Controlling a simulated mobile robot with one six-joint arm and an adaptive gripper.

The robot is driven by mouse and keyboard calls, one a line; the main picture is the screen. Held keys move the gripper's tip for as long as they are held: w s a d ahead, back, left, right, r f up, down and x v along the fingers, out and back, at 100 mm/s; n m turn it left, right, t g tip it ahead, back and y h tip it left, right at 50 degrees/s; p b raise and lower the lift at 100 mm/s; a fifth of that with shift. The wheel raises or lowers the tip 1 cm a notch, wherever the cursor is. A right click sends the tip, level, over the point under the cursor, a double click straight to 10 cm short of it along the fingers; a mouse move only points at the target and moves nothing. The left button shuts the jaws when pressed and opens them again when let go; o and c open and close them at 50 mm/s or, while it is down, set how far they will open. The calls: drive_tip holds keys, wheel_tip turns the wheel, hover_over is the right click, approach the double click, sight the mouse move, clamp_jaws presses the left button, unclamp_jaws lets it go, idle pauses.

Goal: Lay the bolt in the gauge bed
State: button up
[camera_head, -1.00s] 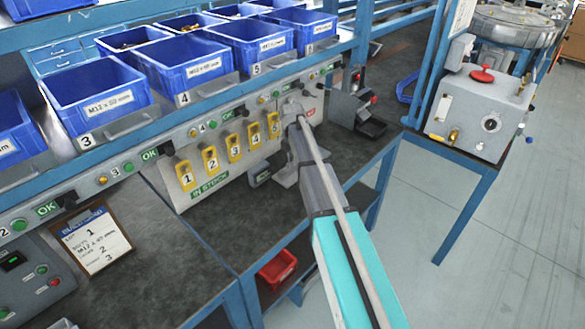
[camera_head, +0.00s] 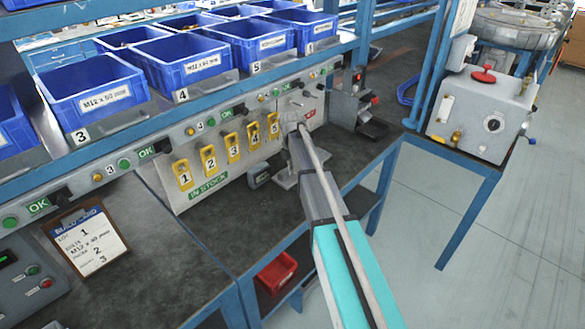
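My arm reaches from the lower right toward the back panel of the bench. My gripper (camera_head: 293,118) is at its far end, in front of the panel and just right of the yellow number 5 tag. The arm hides most of it, so I cannot see whether its fingers are open or shut. I cannot make out a bolt at the gripper. A small dark device with a display (camera_head: 259,177) stands on the bench beside a grey base (camera_head: 286,180), left of my arm. I cannot tell whether this is the gauge bed.
Blue bins (camera_head: 95,98) stand on the shelf above the panel. Yellow numbered tags (camera_head: 208,158) hang along it. A red bin (camera_head: 276,272) sits below the bench. A grey machine (camera_head: 480,115) stands at right. The front benchtop is clear.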

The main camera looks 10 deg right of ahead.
drive_tip(key=shift+r, duration=0.15)
idle(0.4)
wheel_tip(320, 180, up, 12)
drive_tip(key=p, duration=1.2)
drive_tip(key=shift+w, duration=0.15)
drive_tip(key=shift+a, duration=0.1)
idle(0.5)
drive_tip(key=s+m, duration=2.5)
drive_tip(key=s, duration=0.4)
drive_tip(key=shift+s, duration=0.2)
